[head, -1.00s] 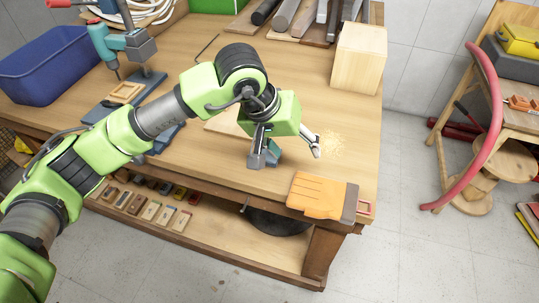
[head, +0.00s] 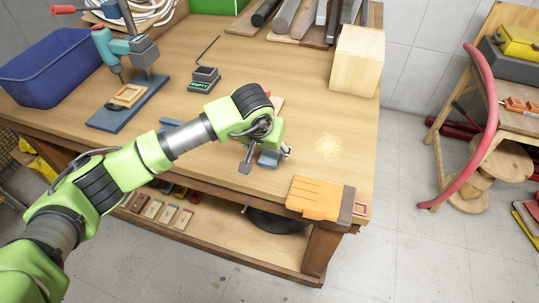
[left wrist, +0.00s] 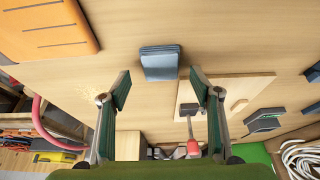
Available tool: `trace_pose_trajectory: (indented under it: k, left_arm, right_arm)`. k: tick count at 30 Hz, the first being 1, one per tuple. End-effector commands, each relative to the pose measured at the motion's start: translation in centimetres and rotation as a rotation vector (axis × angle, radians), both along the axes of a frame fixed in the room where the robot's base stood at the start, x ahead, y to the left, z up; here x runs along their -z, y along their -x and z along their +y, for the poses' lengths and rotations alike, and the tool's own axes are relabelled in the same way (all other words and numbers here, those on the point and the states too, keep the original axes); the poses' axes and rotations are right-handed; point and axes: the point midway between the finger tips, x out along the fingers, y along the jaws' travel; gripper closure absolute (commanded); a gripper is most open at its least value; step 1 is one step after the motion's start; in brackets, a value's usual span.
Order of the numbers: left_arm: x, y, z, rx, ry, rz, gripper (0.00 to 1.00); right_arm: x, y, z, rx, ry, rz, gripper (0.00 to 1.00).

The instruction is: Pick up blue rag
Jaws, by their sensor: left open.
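The blue rag (head: 268,159) is a small folded grey-blue cloth lying on the workbench near its front edge. It also shows whole in the left wrist view (left wrist: 160,63), at the top middle. My left gripper (head: 266,161) is open and empty above the bench, close to the rag. In the left wrist view, the two fingers (left wrist: 161,88) stand apart, with the rag just beyond the gap between their tips. In the head view my gripper hides part of the rag. My right gripper is in neither view.
An orange glove (head: 315,197) lies at the bench's front right corner. Sawdust (head: 328,146) and a wooden block (head: 358,60) are to the right. A small scale (head: 204,80), drill press (head: 122,50) and blue bin (head: 45,72) stand left. A red-handled tool (left wrist: 192,146) lies on a board.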

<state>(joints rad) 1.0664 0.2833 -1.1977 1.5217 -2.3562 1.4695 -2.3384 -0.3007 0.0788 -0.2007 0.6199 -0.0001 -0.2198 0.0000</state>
Motion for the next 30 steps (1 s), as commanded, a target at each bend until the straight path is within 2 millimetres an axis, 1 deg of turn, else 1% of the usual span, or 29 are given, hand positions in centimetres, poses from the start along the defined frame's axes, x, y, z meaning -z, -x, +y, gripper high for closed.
trace_pose_trajectory:
  k: [1, 2, 4, 7, 11, 16, 17, 18, 20, 21, 30]
  left_arm:
    - [0.3, -0.2, -0.1, -0.003, 0.001, 0.008, 0.42]
    - [0.8, -0.3, -0.1, -0.002, 0.001, 0.007, 0.42]
    - [1.8, -0.8, -0.2, -0.003, 0.001, 0.005, 0.42]
    - [2.7, -1.1, -0.3, -0.001, 0.002, 0.004, 0.42]
    - [3.1, -1.4, -0.3, -0.001, 0.001, 0.000, 0.42]
    - [3.2, -1.3, -0.3, -0.001, 0.001, 0.000, 0.42]
    - [3.2, -1.3, -0.3, -0.001, 0.001, 0.000, 0.50]
    - [3.2, -1.3, -0.3, -0.001, 0.001, 0.000, 0.61]
    - [3.1, -1.3, -0.3, -0.001, 0.001, 0.000, 0.76]
    - [3.1, -1.3, -0.3, -0.001, 0.001, 0.000, 0.80]
    - [3.1, -1.3, -0.3, -0.001, 0.001, 0.000, 0.81]
  right_arm:
    - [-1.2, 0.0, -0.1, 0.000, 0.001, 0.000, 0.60]
    - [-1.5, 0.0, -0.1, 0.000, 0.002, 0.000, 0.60]
    - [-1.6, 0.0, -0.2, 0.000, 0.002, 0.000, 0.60]
    - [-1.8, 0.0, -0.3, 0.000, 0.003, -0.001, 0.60]
    - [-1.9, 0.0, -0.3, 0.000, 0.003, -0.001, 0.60]
    - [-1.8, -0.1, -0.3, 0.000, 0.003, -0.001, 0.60]
    - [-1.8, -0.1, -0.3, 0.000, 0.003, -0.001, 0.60]
    - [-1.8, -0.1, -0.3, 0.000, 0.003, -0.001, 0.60]
    - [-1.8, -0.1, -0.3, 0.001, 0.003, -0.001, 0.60]
    - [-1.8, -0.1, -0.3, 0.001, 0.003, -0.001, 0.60]
    - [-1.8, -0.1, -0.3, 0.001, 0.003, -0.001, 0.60]
